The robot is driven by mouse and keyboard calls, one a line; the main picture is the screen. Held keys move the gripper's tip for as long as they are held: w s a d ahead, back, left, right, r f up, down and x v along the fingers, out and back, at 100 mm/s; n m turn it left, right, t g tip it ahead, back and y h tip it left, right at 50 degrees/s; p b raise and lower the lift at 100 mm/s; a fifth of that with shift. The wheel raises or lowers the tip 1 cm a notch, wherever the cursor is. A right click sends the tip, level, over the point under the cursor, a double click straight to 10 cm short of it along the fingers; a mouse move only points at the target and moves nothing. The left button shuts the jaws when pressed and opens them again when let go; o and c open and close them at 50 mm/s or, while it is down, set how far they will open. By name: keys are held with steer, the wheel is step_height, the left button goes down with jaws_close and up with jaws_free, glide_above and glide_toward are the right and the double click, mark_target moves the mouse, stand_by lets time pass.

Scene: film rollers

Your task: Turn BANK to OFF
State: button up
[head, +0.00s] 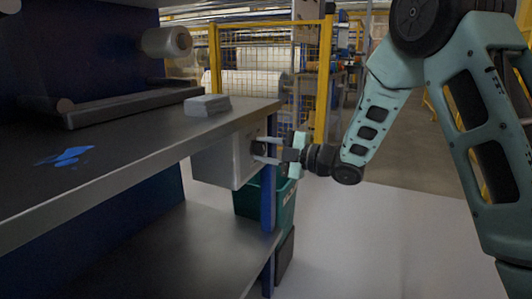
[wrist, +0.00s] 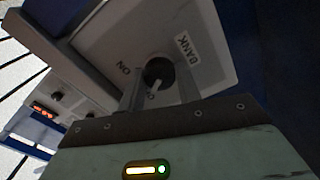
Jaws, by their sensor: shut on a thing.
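A grey switch box (head: 215,165) hangs under the right end of the workbench. In the wrist view its face (wrist: 215,70) carries a white BANK label (wrist: 187,49) beside a round black knob (wrist: 157,70). An ON mark (wrist: 123,68) is on the knob's left. A second mark starting with O (wrist: 150,96) is below it, partly hidden. The knob's white pointer (wrist: 155,87) points down toward that second mark. My gripper (head: 264,151) reaches in from the right and is shut on the knob, one finger on each side.
A small grey block (head: 207,105) and a blue mark (head: 66,157) are on the workbench top (head: 120,135). A green bin (head: 284,205) stands below the box, near the blue bench leg (head: 268,215). Another panel with a lit red display (wrist: 43,111) shows in the wrist view. Floor at right is clear.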

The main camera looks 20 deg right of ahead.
steer(key=o, duration=1)
steer(key=shift+c, duration=0.2)
steer(key=shift+s, duration=0.1)
steer(key=p+v, duration=0.3)
steer(key=v, duration=1.4)
steer(key=shift+d, duration=0.2)
steer(key=shift+s, duration=0.1)
